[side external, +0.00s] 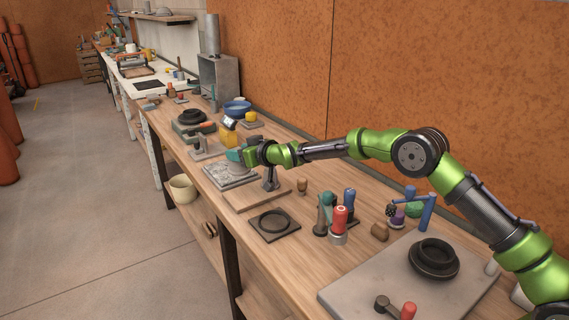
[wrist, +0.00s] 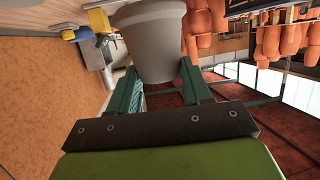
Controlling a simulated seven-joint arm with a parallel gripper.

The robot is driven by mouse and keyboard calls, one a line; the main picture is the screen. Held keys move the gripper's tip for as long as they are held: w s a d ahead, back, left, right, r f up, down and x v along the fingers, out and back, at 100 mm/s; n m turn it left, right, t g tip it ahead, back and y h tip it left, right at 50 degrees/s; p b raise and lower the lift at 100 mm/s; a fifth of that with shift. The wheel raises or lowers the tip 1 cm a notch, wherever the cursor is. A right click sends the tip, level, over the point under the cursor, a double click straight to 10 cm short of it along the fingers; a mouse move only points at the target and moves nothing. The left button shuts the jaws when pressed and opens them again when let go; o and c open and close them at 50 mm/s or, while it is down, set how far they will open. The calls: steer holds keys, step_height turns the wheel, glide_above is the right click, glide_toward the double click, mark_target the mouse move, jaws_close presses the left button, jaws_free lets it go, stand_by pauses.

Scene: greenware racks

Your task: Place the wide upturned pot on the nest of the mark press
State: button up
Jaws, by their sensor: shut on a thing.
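The wide upturned pot (wrist: 150,45) is grey, with its broad rim toward the top of the wrist picture. My gripper (wrist: 160,88) has its two green fingers closed on the sides of this pot. In the side view my gripper (side external: 244,156) is over the middle of the bench, near a grey slab (side external: 228,178); the pot is too small and covered there to make out clearly. A device with an orange-red handle (side external: 206,129) and grey base (side external: 205,149) stands just beyond my gripper. It may be the mark press; its nest cannot be made out.
A black ring on a square plate (side external: 273,223) and several upright tools (side external: 340,222) stand nearer on the bench (side external: 215,198). A yellow block (side external: 228,135), a blue bowl (side external: 238,107) and a dark round piece (side external: 190,118) lie beyond. The orange wall (side external: 270,60) borders the bench.

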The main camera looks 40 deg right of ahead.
steer(key=s+a+r, duration=0.2)
steer(key=a+r, duration=0.1)
steer(key=a, duration=0.1)
steer(key=m+h, duration=0.4)
steer(key=h, duration=0.1)
glide_above(276, 226)
step_height(276, 226, down, 8)
steer(key=f, duration=0.1)
steer(key=shift+f, duration=1.85)
